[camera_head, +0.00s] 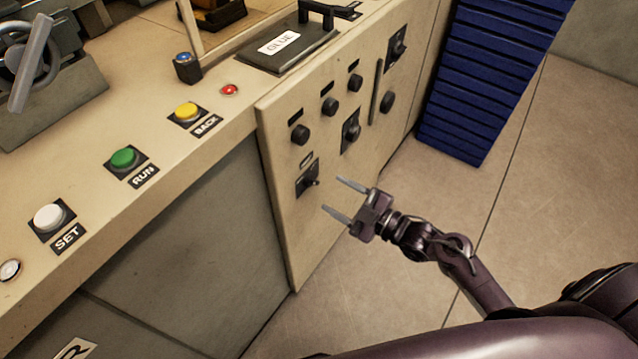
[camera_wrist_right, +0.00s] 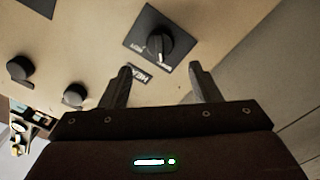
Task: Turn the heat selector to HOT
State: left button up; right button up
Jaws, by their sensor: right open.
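The heat selector (camera_head: 309,181) is a dark knob on a black square plate, low on the left of the beige front panel. In the right wrist view the selector (camera_wrist_right: 160,45) shows a pale pointer line, with a small HEAT label beside its plate. The lettering on the plate is too small to read surely. My right gripper (camera_head: 333,194) is open and empty, just right of the selector and apart from it. In the right wrist view the gripper (camera_wrist_right: 160,67) has its two fingers spread to either side below the knob. My left gripper is out of view.
Other round knobs (camera_head: 300,134) and a second selector (camera_head: 351,132) sit on the same panel (camera_head: 280,210). Above are a GLUE lid (camera_head: 280,60) and white, green and yellow buttons (camera_head: 187,112). The floor (camera_head: 530,190) at right is clear.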

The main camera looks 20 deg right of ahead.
aim_at(315, 183)
jog(key=x, duration=0.5)
jog(key=shift+w+a, duration=0.25)
jog(key=shift+w, duration=0.05)
jog(key=c, duration=1)
